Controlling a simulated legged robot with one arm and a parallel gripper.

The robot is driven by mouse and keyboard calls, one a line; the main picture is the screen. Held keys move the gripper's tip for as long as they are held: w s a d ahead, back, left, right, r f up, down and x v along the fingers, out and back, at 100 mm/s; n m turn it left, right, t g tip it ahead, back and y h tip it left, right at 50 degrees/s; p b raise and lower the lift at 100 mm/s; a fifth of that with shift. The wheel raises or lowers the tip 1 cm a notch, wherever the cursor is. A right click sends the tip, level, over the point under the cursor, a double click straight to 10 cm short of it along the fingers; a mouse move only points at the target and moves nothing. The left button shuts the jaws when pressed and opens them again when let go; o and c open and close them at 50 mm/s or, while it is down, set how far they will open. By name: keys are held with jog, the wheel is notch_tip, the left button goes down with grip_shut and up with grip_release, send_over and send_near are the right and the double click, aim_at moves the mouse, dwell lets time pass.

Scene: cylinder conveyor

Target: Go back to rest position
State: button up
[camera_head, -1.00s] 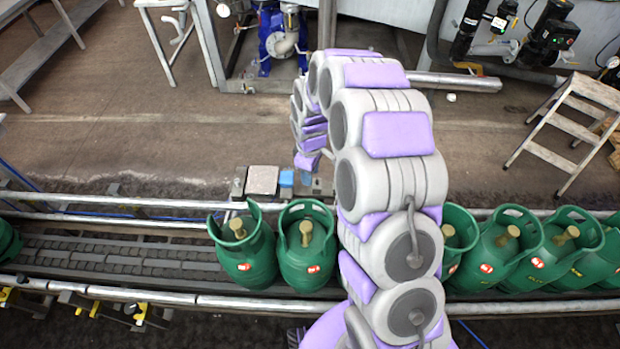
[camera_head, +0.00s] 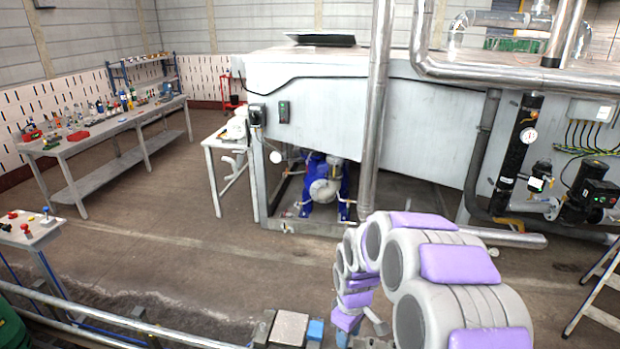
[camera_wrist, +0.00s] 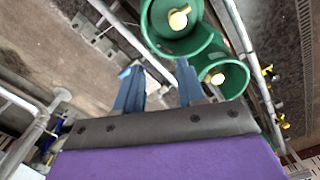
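My gripper (camera_wrist: 158,68) shows in the wrist view as two blue fingers spread apart, with nothing between their tips. Beyond the fingers stands a green gas cylinder (camera_wrist: 162,43) with a yellow valve, and a second green cylinder (camera_wrist: 237,75) is beside it on the right. In the head view my grey and purple arm is curled over at the lower right, its far end pointing down near the conveyor. The gripper's fingers cannot be made out clearly there. A sliver of a green cylinder (camera_head: 12,333) shows at the lower left edge.
A conveyor rail (camera_head: 120,322) crosses the bottom left. Behind it are open floor (camera_head: 150,260), a workbench (camera_head: 105,128) with tools, a small table (camera_head: 28,228), a large grey machine (camera_head: 350,110) with pipes, and a step ladder (camera_head: 600,290) at the right edge.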

jog(key=s+d+r+m, duration=0.1)
jog(key=s+r+m, duration=0.1)
jog(key=s+r, duration=0.5)
jog(key=s+d+r+m, duration=0.25)
jog(key=s+r, duration=0.25)
jog(key=s, duration=0.4)
jog(key=s+r+m+g, duration=0.1)
jog(key=s+m, duration=0.4)
jog(key=s, duration=1.2)
jog(key=shift+d+r+g+b, duration=0.3)
jog(key=shift+d+r, duration=0.1)
jog(key=shift+r, duration=0.5)
jog(key=shift+d, duration=0.1)
